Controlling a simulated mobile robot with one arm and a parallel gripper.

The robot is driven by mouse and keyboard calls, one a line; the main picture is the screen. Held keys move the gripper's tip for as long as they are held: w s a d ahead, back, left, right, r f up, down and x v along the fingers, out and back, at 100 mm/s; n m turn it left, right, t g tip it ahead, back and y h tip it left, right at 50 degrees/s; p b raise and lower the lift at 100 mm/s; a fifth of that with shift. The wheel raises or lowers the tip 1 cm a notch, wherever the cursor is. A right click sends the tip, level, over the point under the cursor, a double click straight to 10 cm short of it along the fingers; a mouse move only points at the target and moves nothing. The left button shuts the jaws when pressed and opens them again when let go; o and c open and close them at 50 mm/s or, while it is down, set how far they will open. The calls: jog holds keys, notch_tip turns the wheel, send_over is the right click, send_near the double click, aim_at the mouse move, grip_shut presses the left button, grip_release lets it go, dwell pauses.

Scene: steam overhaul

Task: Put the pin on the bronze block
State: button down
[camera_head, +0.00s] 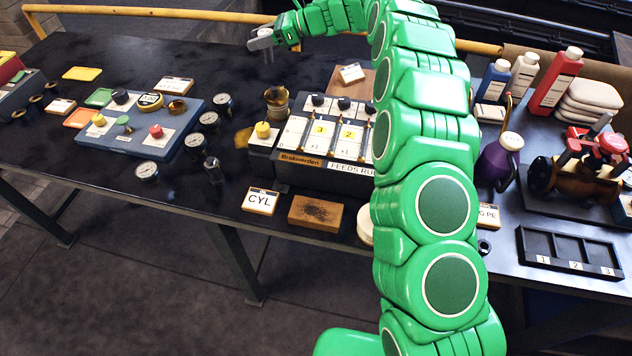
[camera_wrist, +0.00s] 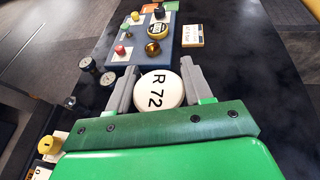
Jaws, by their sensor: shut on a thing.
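My gripper (camera_head: 265,40) is at the far edge of the dark bench, above its surface. In the wrist view my gripper (camera_wrist: 155,83) is shut on a round white disc (camera_wrist: 158,90) marked "R 72", which sits between the two grey fingers. I cannot tell whether this disc is part of the pin; no separate pin is clear. A speckled brown block (camera_head: 316,212), perhaps the bronze block, lies at the front edge of the bench, right of the "CYL" card (camera_head: 261,201). The block is well away from my gripper.
A blue panel (camera_head: 140,150) with knobs and a bronze cup stands left; several gauges (camera_head: 209,121) lie beside it. A labelled feeds box (camera_head: 325,140) stands behind the block. Another pale disc (camera_head: 365,225) is partly hidden by my arm. Bottles (camera_head: 556,80) and a slotted tray (camera_head: 570,252) are right.

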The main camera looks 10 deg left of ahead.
jog(key=shift+s+d+r, duration=0.2)
jog(key=shift+s+d, duration=0.1)
jog(key=shift+d, duration=0.35)
jog(key=s+d, duration=0.4)
jog(key=d, duration=0.1)
send_over(309, 210)
jog(key=shift+f, duration=6.85)
jog(key=shift+f, duration=0.1)
jog(key=shift+c, duration=2.3)
grip_release()
